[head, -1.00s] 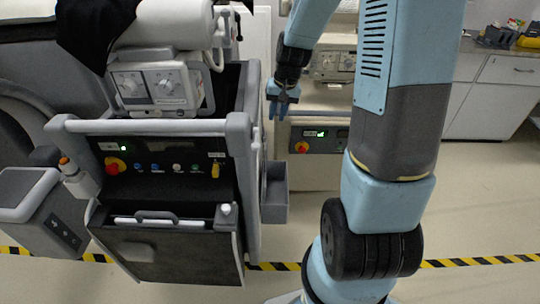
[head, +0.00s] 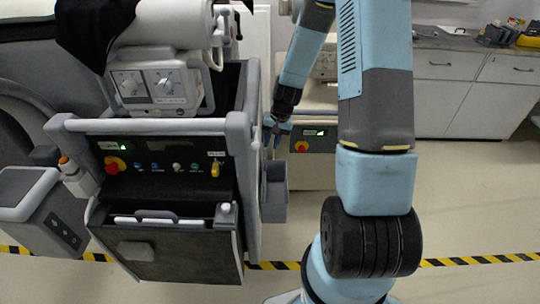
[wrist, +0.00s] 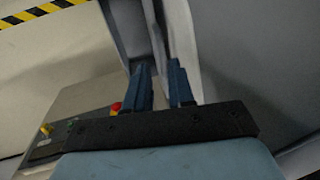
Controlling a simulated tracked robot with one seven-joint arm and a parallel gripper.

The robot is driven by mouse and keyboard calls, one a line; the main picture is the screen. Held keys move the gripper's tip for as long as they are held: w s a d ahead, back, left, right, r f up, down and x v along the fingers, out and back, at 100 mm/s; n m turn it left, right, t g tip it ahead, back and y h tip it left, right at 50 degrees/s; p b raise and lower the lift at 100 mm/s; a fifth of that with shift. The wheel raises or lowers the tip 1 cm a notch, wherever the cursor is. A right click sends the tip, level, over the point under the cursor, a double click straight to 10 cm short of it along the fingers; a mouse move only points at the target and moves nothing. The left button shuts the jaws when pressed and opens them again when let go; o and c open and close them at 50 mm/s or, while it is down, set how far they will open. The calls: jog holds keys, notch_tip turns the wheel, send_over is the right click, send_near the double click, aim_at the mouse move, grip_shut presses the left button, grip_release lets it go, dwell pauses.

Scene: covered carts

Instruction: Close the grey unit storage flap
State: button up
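The grey unit (head: 240,150) stands at the left in the head view, with a control panel on its front. Its storage flap (head: 190,262) is the dark lower front panel. It leans outward at the top, leaving a gap in which a pale strip and a handle show. My gripper (head: 276,130) hangs to the right of the unit's upright frame, above a small grey side bin (head: 276,205), apart from the flap. In the wrist view my gripper's two blue fingers (wrist: 160,85) are spread with a gap between them, beside tall grey panels. The flap is not identifiable there.
Another unit with a panel and red button (head: 301,147) stands behind my gripper. White cabinets (head: 465,95) line the back right. Yellow-black floor tape (head: 480,261) crosses the floor. Clear floor lies at the right.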

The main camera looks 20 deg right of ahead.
send_over(265, 167)
jog(key=d, duration=0.1)
jog(key=d+x, duration=0.1)
jog(key=x, duration=0.6)
jog(key=shift+d+f, duration=0.25)
jog(key=shift+s, duration=0.15)
jog(key=shift+c, duration=0.2)
grip_shut()
